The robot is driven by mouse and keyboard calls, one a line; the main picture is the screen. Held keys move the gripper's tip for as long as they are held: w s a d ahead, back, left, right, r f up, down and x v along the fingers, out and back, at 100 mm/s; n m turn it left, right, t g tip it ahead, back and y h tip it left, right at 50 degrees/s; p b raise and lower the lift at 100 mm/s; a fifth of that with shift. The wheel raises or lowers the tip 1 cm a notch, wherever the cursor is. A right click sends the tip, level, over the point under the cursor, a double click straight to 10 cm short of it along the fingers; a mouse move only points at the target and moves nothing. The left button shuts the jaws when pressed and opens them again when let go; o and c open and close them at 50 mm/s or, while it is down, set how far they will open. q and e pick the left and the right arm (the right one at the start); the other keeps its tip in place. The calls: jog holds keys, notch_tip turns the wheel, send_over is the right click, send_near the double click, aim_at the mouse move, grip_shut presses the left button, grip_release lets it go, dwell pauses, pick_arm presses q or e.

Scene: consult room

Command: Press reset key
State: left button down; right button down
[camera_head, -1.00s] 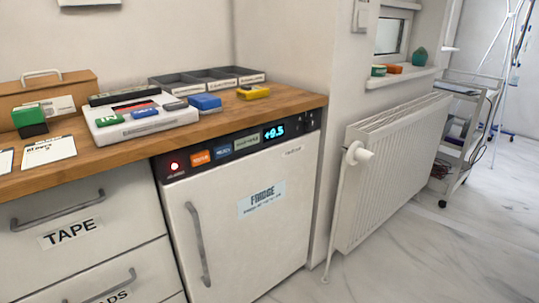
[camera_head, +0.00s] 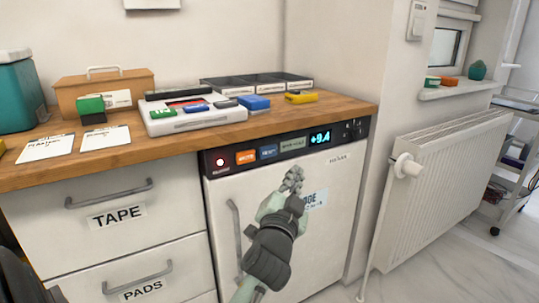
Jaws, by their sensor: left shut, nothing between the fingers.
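The small fridge (camera_head: 333,205) under the wooden counter has a dark control panel (camera_head: 222,173) along its top edge. The panel carries a lit red lamp (camera_head: 220,162), an orange key (camera_head: 245,157), a blue key (camera_head: 268,153), a grey-green key (camera_head: 292,146) and a display (camera_head: 320,138) showing +9.4. The lettering is small; the blue key's label seems to read reset. My left gripper (camera_head: 294,174) is shut and empty, fingertips up, in front of the fridge door just below the grey-green key. It covers part of the fridge label. My right gripper is not in view.
The wooden counter (camera_head: 350,108) above holds a white tray (camera_head: 190,122), a blue block (camera_head: 254,102), a yellow item (camera_head: 300,97) and dark trays (camera_head: 257,84). A fridge handle (camera_head: 235,235) stands out left of my gripper. A radiator (camera_head: 440,185) is at right.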

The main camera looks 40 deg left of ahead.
aim_at(268, 151)
pick_arm(q)
jog(key=shift+r, duration=0.25)
